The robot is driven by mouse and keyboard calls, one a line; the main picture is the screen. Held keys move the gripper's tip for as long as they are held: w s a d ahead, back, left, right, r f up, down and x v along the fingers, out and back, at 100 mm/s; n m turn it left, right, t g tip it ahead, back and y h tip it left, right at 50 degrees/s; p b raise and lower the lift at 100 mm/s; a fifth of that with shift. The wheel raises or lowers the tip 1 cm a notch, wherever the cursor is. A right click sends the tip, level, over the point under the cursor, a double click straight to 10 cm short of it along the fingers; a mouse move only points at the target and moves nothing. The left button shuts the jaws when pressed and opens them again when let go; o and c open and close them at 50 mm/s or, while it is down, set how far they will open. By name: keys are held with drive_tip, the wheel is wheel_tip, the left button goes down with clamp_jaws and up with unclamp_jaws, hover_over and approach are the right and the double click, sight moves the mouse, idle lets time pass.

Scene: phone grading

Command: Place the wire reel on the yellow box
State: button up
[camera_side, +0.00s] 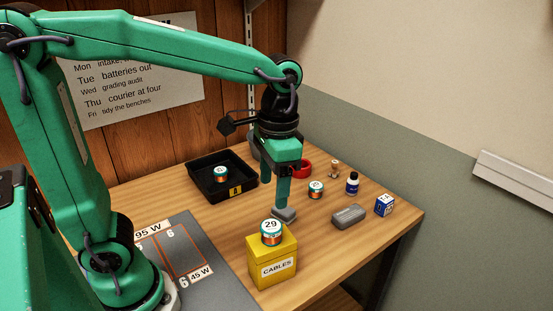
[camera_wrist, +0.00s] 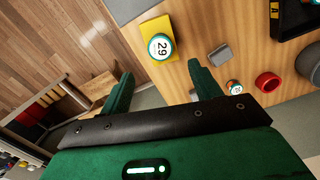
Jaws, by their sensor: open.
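A wire reel (camera_side: 271,233) with a teal rim, copper winding and a white top marked 29 stands upright on the yellow box (camera_side: 272,265), which is labelled CABLES. In the wrist view the same reel (camera_wrist: 161,47) sits on the yellow box (camera_wrist: 155,18). My gripper (camera_side: 275,195) is pointing down, behind the box and reel in the side view. Its green fingers are apart, with nothing between them. In the wrist view my gripper (camera_wrist: 160,72) shows spread fingers, clear of the reel.
A small grey block (camera_side: 285,215) lies behind the box. A black tray (camera_side: 198,189) holds another reel (camera_side: 221,174). A further reel (camera_side: 316,189), red ring (camera_side: 303,169), bottle (camera_side: 352,184), grey case (camera_side: 348,216) and blue box (camera_side: 384,206) stand to the right.

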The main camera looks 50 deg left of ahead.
drive_tip(key=shift+r, duration=0.35)
idle(0.4)
drive_tip(key=s+a+n+t, duration=0.3)
drive_tip(key=s+a+t, duration=0.3)
drive_tip(key=s+a, duration=0.1)
drive_tip(key=shift+a, duration=0.45)
